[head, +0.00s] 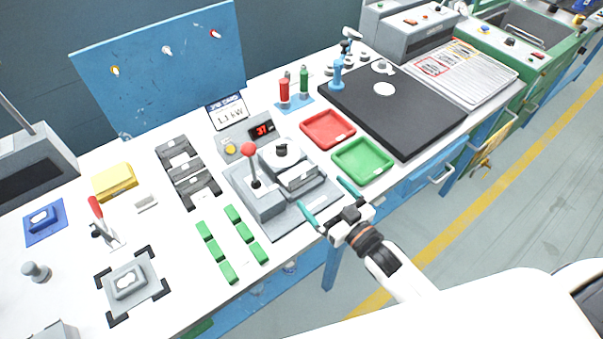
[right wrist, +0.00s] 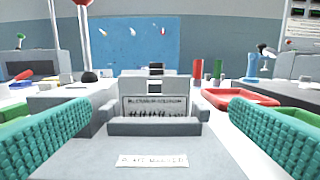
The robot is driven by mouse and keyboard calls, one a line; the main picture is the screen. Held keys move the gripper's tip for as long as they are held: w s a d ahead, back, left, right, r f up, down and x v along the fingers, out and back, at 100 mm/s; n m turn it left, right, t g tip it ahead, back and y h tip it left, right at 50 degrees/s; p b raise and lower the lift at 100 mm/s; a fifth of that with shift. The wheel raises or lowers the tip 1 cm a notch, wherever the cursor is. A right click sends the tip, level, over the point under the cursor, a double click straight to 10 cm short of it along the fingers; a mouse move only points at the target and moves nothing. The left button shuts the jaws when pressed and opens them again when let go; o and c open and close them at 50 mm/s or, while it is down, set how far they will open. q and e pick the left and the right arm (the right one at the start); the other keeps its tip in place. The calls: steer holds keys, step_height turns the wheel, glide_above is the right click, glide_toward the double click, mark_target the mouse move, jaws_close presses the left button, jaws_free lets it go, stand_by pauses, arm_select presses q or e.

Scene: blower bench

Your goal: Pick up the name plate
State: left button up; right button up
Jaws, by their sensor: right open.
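The name plate (right wrist: 155,106), a small grey plate with lines of engraved text, stands in a grey holder of the bench machine (right wrist: 153,127), straight ahead in the right wrist view. In the head view the light plate (head: 300,175) sits at the machine's front right side. My right gripper (head: 320,192) is open and empty at the machine's front edge. Its teal fingers lie left and right of the plate in the right wrist view (right wrist: 160,110), nearer to the camera and apart from it. My left gripper is not in view.
The machine has a red-knobbed lever (head: 249,150) at its left. A red tray (head: 327,143) and a green tray (head: 390,176) lie to the right, by a black mat (head: 430,115). Several green blocks (head: 238,215) lie left. The floor in front is clear.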

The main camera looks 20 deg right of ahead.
mark_target(299, 172)
steer(key=x, duration=0.4)
steer(key=shift+w+a+r+p, duration=0.1)
steer(key=shift+w+a+p, duration=0.15)
steer(key=shift+w+p, duration=0.2)
steer(key=x, duration=0.2)
steer(key=p+x, duration=0.1)
steer(key=x, duration=0.1)
steer(key=shift+w+a, duration=0.25)
steer(key=shift+a, duration=0.1)
steer(key=shift+s, duration=0.1)
steer(key=shift+c, duration=1.2)
steer(key=c, duration=0.8)
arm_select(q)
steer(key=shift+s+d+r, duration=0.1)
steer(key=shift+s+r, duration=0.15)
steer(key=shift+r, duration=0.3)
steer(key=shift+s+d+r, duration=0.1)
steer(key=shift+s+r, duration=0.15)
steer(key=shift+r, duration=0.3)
arm_select(e)
steer(key=shift+o, duration=0.2)
step_height(299, 172, up, 10)
